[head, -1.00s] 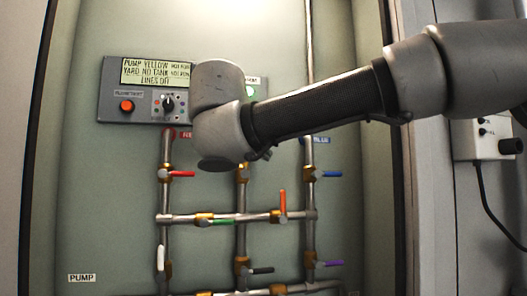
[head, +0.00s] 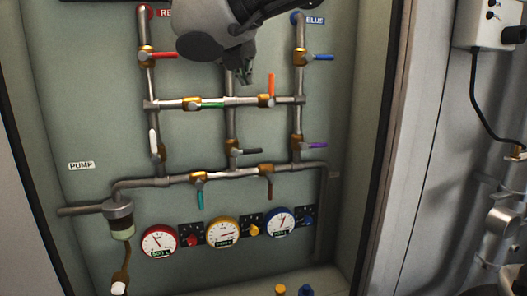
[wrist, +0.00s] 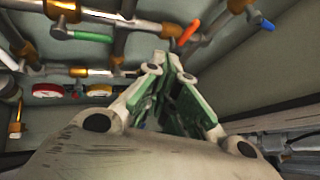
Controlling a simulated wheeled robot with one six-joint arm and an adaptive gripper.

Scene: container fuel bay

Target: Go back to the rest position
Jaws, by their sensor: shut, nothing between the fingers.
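My gripper (head: 244,76) hangs in front of the upper pipes in the head view, below my grey wrist link. In the wrist view my gripper (wrist: 176,58) shows its green-padded fingers together with nothing between them. It appears apart from the pipes and valve handles, near the orange handle (head: 271,85) and the green handle (head: 211,105). My arm hides the upper end of the middle pipe.
Pipes carry several valves, including a red handle (head: 164,56), a blue handle (head: 323,58) and a purple handle (head: 317,146). Below are red (head: 159,242), yellow (head: 223,232) and blue (head: 281,222) gauges. A grey control box (head: 492,24) is at right.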

